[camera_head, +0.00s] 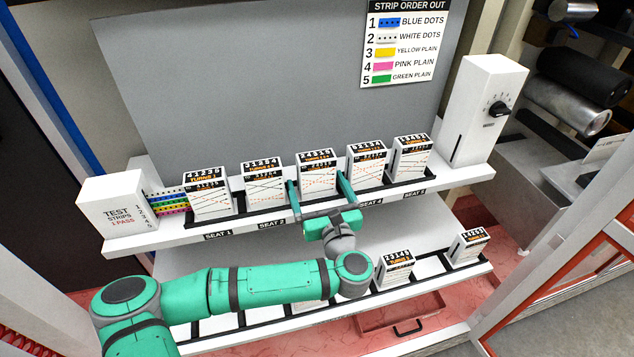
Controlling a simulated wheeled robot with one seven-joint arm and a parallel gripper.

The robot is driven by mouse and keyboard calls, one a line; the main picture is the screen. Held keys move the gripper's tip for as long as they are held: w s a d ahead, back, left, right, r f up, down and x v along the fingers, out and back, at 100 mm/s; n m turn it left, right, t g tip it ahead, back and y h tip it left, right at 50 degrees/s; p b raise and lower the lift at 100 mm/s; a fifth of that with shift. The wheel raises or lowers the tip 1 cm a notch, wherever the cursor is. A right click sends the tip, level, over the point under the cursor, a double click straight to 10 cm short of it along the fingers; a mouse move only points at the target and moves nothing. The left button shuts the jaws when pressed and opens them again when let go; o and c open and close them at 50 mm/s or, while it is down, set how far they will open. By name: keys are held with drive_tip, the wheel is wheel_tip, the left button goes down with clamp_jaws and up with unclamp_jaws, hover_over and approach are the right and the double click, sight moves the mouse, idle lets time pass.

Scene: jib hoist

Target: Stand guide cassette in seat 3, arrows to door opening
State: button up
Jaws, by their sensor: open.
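My gripper (319,187) is open on the upper shelf. One finger is at each side of the third white guide cassette (318,173) from the left, with the palm in front of it. I cannot tell whether the fingers touch it. This cassette stands upright in the middle seat; the seat label below is hidden by my gripper. It has a black number strip, an orange band and crossing lines on its face. Other cassettes stand in seat 1 (209,198), seat 2 (263,187), seat 4 (367,165) and seat 5 (411,157). Arrow directions are too small to read.
A test strips box (118,204) with coloured strips stands at the left end, a white dial box (486,108) at the right. A strip order sign (408,43) hangs on the grey panel. The lower shelf holds cassettes (395,267) (469,248), another mostly behind my arm, and empty slots.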

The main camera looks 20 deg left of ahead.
drive_tip(key=v, duration=1.1)
drive_tip(key=w+d+r+n+t+h, duration=0.15)
drive_tip(key=d+n+h, duration=0.55)
drive_tip(key=d, duration=0.9)
drive_tip(key=d+r+n+t+h, duration=0.15)
drive_tip(key=d+n+h, duration=0.45)
drive_tip(key=d, duration=0.9)
drive_tip(key=s+a+f+n+g+y, duration=0.1)
drive_tip(key=s+a+f+n, duration=0.2)
drive_tip(key=s+f+n, duration=0.5)
drive_tip(key=s+a+f+n+y, duration=0.1)
drive_tip(key=s+a+f+n, duration=0.2)
drive_tip(key=s+f+n, duration=0.5)
drive_tip(key=s+a+f, duration=0.1)
drive_tip(key=s+a, duration=0.3)
drive_tip(key=s, duration=0.2)
drive_tip(key=s+a+f+g, duration=0.1)
drive_tip(key=s+a+f, duration=0.1)
drive_tip(key=s+a, duration=0.2)
drive_tip(key=s+a+f+y, duration=0.1)
drive_tip(key=s+a, duration=0.3)
drive_tip(key=s, duration=0.6)
drive_tip(key=shift+s+f+g, duration=0.25)
drive_tip(key=shift+f+g, duration=0.05)
drive_tip(key=shift+f, duration=0.25)
